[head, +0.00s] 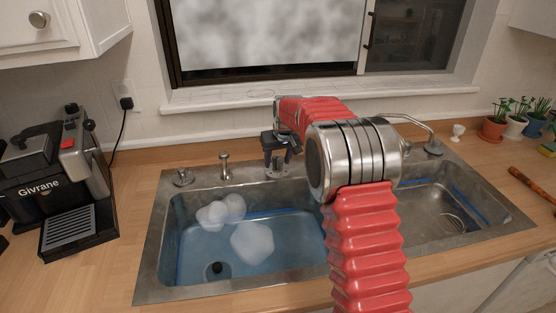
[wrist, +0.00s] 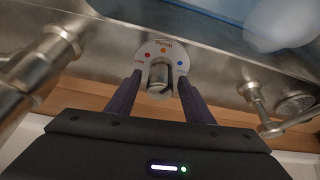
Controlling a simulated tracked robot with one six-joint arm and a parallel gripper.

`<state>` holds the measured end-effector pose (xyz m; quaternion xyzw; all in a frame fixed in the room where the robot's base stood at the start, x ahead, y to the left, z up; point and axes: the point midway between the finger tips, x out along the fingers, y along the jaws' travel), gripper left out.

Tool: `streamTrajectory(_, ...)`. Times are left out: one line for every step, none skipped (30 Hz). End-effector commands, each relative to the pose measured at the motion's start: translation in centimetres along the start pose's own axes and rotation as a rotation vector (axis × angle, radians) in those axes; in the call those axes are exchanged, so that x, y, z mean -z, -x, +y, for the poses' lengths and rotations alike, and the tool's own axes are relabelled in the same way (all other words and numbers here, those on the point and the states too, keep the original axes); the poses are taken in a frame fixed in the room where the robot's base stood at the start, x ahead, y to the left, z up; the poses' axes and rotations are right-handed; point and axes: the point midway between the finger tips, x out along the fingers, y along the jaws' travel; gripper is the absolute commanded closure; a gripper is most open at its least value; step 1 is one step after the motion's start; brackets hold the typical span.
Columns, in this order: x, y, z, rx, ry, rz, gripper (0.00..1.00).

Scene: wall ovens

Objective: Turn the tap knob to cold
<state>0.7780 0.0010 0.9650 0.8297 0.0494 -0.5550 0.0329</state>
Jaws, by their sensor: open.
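The tap knob (wrist: 160,76) is a small metal knob on a pale round plate (wrist: 163,51) with red, orange and blue dots. In the wrist view the blue dot is on the right of the plate and red is on the left. My gripper (wrist: 160,84) is open, with one dark finger on each side of the knob; whether either finger touches it I cannot tell. In the head view my gripper (head: 276,152) points down at the sink's back ledge, just over the knob's base (head: 276,173). Which mark the knob points to is unclear.
The double sink (head: 160,280) has soapy water in its left basin. A curved spout (head: 412,122) stands at the back right, partly behind my arm. A soap pump (head: 224,165) is left of my gripper. A coffee machine (head: 75,185) stands far left, potted plants (head: 495,125) far right.

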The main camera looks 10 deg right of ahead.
Motion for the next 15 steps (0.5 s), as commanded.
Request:
streamTrajectory(0.02,-0.02,-0.01,0.0,0.0,0.0,0.53)
streamTrajectory(0.02,-0.02,-0.01,0.0,0.0,0.001,0.53)
streamTrajectory(0.02,-0.01,-0.01,0.0,0.0,0.001,0.53)
streamTrajectory(0.02,0.0,-0.01,0.0,0.0,0.001,0.53)
streamTrajectory(0.02,0.01,-0.01,0.0,0.0,0.001,0.53)
streamTrajectory(0.02,0.01,-0.01,0.0,0.0,0.001,0.53)
streamTrajectory(0.02,0.01,-0.01,0.0,0.0,0.001,0.54)
streamTrajectory(0.02,0.01,-0.01,0.0,0.0,0.0,0.56)
streamTrajectory(0.02,0.02,0.0,0.0,0.0,0.0,0.59)
streamTrajectory(0.02,0.02,0.0,0.0,0.0,0.0,0.61)
streamTrajectory(0.02,0.02,0.0,0.0,0.0,0.0,0.64)
streamTrajectory(0.01,0.02,0.0,0.0,0.0,0.0,0.66)
streamTrajectory(0.01,0.02,0.0,0.0,0.0,0.0,0.68)
streamTrajectory(0.01,0.03,0.0,0.0,0.0,0.0,0.71)
streamTrajectory(0.01,0.03,0.0,0.0,0.0,0.0,0.73)
